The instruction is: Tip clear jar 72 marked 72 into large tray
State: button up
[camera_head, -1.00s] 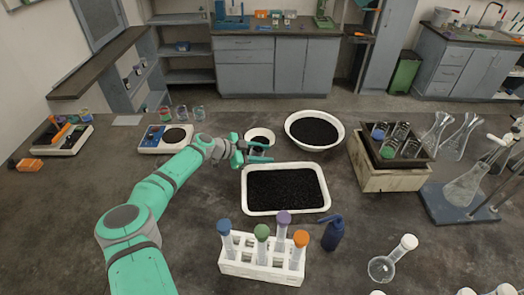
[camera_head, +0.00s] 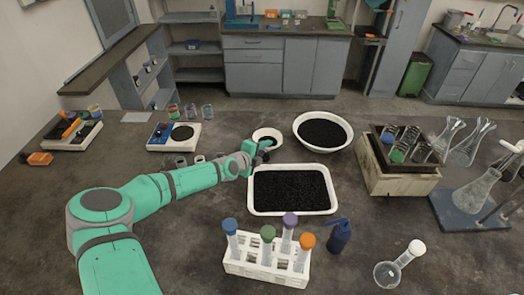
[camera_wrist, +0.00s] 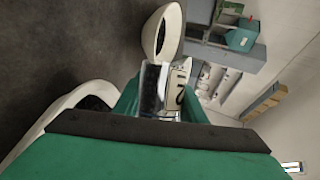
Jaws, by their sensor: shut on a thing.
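My gripper (camera_head: 258,153) is at the far left corner of the large white tray (camera_head: 291,212), just in front of a small white bowl. In the wrist view my gripper (camera_wrist: 165,95) is shut on a clear jar (camera_wrist: 150,88) with a pale label (camera_wrist: 184,75). The label's dark digits lie sideways and are partly cut off, with a 2 readable. The jar's contents cannot be made out. In the head view the gripper mostly hides the jar. The tray holds a spread of black granules.
The small white bowl (camera_head: 267,133) and a large white bowl of black granules (camera_head: 323,148) stand behind the tray. A tube rack (camera_head: 266,270) and a blue bottle (camera_head: 340,236) stand in front.

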jog(key=shift+d+m, duration=0.25)
jog(key=shift+m, duration=0.05)
jog(key=shift+m+t, duration=0.3)
jog(key=shift+t, duration=0.2)
jog(key=shift+s+a+r+m+t+y, duration=0.15)
jog(key=shift+s+r+m+t+y, duration=0.15)
jog(key=shift+r+m+t, duration=0.55)
jog(key=shift+m+t, duration=0.35)
jog(key=shift+w, duration=0.1)
jog(key=shift+a, duration=0.1)
jog(key=shift+d, duration=0.25)
